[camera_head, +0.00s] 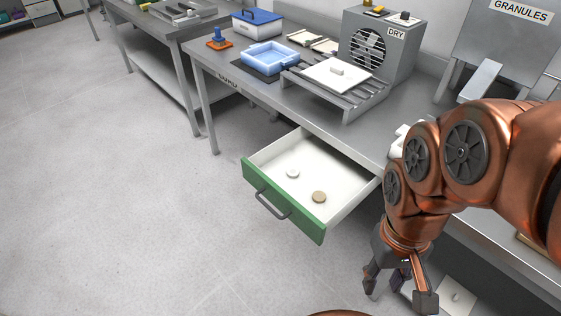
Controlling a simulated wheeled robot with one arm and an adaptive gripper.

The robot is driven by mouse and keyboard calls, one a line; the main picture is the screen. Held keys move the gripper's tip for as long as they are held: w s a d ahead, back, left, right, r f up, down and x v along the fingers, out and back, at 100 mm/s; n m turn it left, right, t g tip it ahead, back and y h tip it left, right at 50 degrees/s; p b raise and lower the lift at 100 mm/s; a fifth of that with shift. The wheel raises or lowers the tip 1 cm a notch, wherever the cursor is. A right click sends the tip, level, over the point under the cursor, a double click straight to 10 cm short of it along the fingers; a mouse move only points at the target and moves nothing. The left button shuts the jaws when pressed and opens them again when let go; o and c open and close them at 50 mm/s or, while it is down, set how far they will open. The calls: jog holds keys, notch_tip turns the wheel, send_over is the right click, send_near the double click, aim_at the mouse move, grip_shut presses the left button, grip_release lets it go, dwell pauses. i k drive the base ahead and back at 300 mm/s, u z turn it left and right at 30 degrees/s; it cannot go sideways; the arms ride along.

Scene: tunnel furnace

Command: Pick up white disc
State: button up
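The white disc (293,174) lies on the floor of an open drawer (340,190), left of a tan disc (319,196). The drawer has a white inside and a green front (283,207) with a dark handle. My gripper (398,296) hangs low at the lower right, to the right of the drawer and apart from it. Its fingers point down and are spread, with no object visible between them. The white disc is fully in view.
The grey table (244,75) above the drawer carries a blue tray (269,56), a rack with a white plate (328,75) and a grey box with a fan marked DRY (395,58). A white plate (456,294) is below my gripper. The floor left of the drawer is clear.

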aim_at(293, 173)
jog(key=i, duration=0.2)
jog(key=u, duration=0.35)
jog(key=k, duration=1.2)
jog(key=u, duration=1)
jog(key=i, duration=0.85)
jog(key=u, duration=0.5)
jog(key=i, duration=0.9)
jog(key=z, duration=1.05)
jog(key=i, duration=0.6)
jog(key=z, duration=0.6)
